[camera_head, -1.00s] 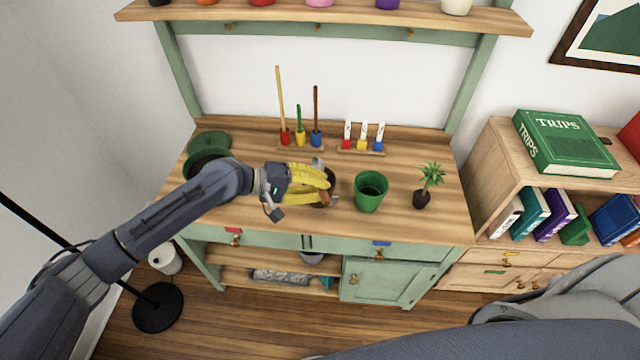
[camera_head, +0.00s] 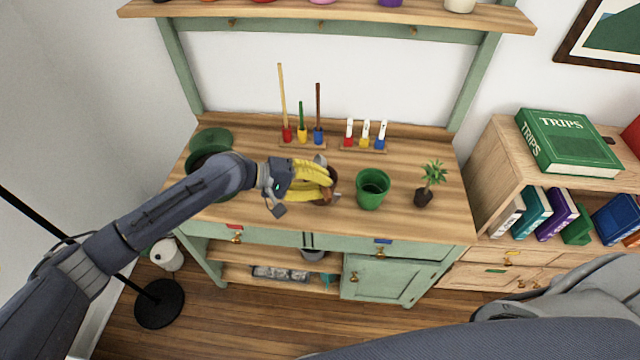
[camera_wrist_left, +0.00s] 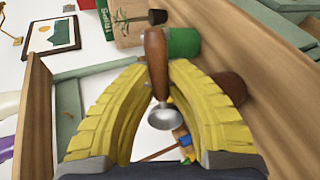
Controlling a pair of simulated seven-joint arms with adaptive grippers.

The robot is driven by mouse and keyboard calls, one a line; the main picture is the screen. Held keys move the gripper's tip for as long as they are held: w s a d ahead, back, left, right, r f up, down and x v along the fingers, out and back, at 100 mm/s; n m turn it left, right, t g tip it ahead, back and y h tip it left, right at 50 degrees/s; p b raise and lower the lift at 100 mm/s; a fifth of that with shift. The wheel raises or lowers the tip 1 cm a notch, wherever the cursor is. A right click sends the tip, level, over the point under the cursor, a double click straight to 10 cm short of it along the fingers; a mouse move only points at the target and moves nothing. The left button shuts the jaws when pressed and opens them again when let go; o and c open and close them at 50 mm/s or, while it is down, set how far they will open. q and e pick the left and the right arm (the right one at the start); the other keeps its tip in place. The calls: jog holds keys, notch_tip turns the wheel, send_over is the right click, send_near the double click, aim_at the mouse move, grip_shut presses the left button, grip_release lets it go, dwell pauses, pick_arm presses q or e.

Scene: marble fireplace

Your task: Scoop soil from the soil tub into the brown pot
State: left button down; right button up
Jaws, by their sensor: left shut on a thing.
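My left gripper (camera_head: 322,185), with yellow fingers, hangs over the middle of the workbench. In the left wrist view its fingertips (camera_wrist_left: 160,65) are shut on the brown wooden handle of a scoop (camera_wrist_left: 156,55). The scoop's round metal part shows between the fingers; whether it holds soil is unclear. The brown pot (camera_wrist_left: 230,88) is partly behind one finger in the wrist view. In the head view the pot is mostly hidden by the gripper. The soil tub (camera_head: 208,140), green and round, stands at the bench's left end, partly covered by my arm. My right gripper is out of view.
A green pot (camera_head: 373,190) stands just right of the gripper, with a small plant (camera_head: 424,196) farther right. Upright tools in a rack (camera_head: 302,146) and white markers (camera_head: 364,150) line the back. The bench front is clear.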

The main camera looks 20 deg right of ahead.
pick_arm(q)
jog(key=y, duration=0.2)
jog(key=d+r+y, duration=0.1)
jog(key=y, duration=0.1)
jog(key=r+y, duration=0.1)
jog(key=y, duration=0.2)
jog(key=shift+w+d+n, duration=0.15)
jog(key=shift+d+n, duration=0.1)
jog(key=shift+n, duration=0.05)
jog(key=shift+d+r+n+y, duration=0.1)
jog(key=shift+d+r+y, duration=0.2)
jog(key=shift+r+y, duration=0.55)
jog(key=shift+d+r+n+y, duration=0.1)
jog(key=shift+d+r+y, duration=0.15)
jog(key=shift+r+y, duration=0.65)
jog(key=shift+d+r+n+y, duration=0.1)
jog(key=shift+d+r+y, duration=0.35)
jog(key=shift+y, duration=0.7)
jog(key=shift+a, duration=0.15)
